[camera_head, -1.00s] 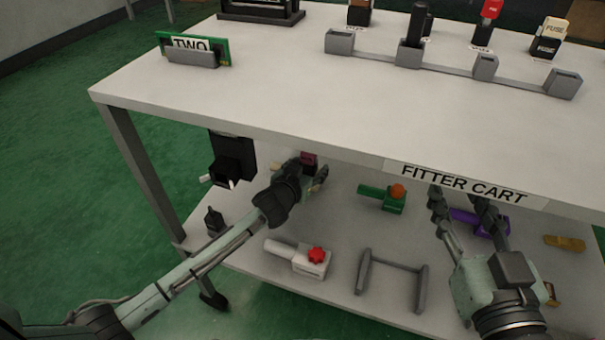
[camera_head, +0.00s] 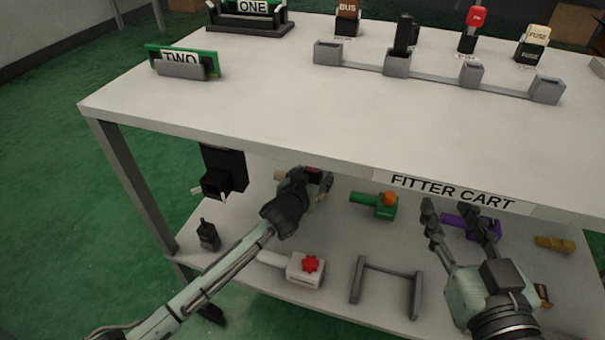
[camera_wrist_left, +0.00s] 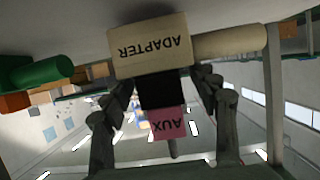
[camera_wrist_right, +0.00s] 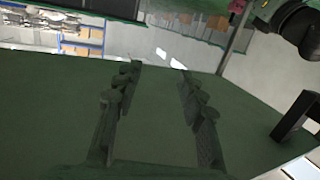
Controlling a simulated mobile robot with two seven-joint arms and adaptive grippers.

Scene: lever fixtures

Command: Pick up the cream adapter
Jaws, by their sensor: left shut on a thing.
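The cream adapter (camera_wrist_left: 150,48) is a block labelled ADAPTER with a cream round handle (camera_wrist_left: 230,41) at its side. A black part with a pink AUX face (camera_wrist_left: 166,124) joins it in the left wrist view. In the head view its handle shows only a little, left of my left gripper (camera_head: 318,186), which reaches under the cart top. That gripper is shut on the adapter, with a finger on each side in the left wrist view (camera_wrist_left: 162,85); the exact contact is partly hidden. My right gripper (camera_head: 450,212) is open and empty, also in its wrist view (camera_wrist_right: 158,82).
On the lower shelf are a green piece with an orange knob (camera_head: 382,206), a white one with a red knob (camera_head: 304,270), a purple one (camera_head: 484,230) and a grey stand (camera_head: 387,275). The cart top (camera_head: 270,110) hangs over the left gripper.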

